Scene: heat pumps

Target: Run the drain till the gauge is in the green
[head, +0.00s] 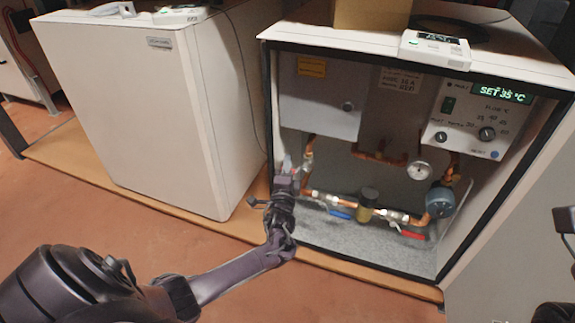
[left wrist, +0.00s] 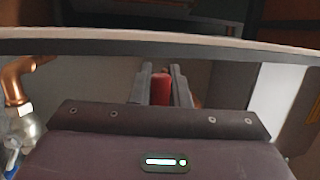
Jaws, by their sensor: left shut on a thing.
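The round white gauge (head: 418,170) sits on the copper pipes inside the open cabinet. Its needle and green band are too small to read. My left gripper (head: 285,168) reaches into the cabinet's left side, by the left-hand pipes. In the left wrist view the fingers (left wrist: 162,88) are shut on a red handle (left wrist: 161,90), upright between them. What the handle is fixed to is hidden, so I cannot tell if it is the drain. My right gripper does not show.
A blue lever (head: 340,214) and a red lever (head: 412,235) sit along the low pipe, with a brass fitting (head: 367,203) between. The control panel (head: 478,118) reads SET 35 °C. A closed white unit (head: 140,110) stands left. The cabinet's side frame is close to my left arm.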

